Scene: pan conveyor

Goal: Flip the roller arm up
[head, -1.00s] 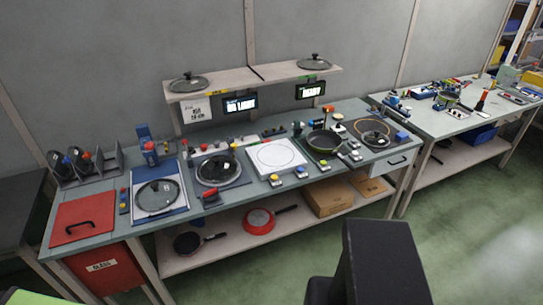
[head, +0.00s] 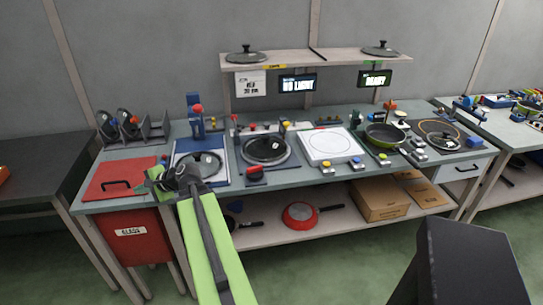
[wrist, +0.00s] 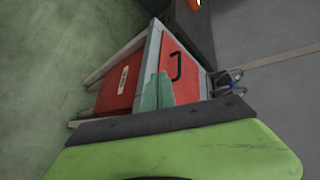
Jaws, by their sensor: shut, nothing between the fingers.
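My green arm reaches up from the bottom of the head view, and my gripper (head: 154,176) is at its far end, in front of the blue station with the glass lid (head: 200,163). In the wrist view, two teal finger shapes (wrist: 157,92) show close together with nothing seen between them, over the bench's left end. A blue upright (head: 194,103) with a red knob (head: 198,108) stands behind that lid, apart from my gripper. I cannot tell for sure which part is the roller arm; small levers and knobs behind the black round plate (head: 265,150) are too small to read.
A red hatch (head: 120,180) with a black handle lies left of my gripper. Pan lids (head: 126,122) stand in a rack at the back left. A white square plate (head: 330,145) and a pan (head: 384,137) are further right. Green floor in front is clear.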

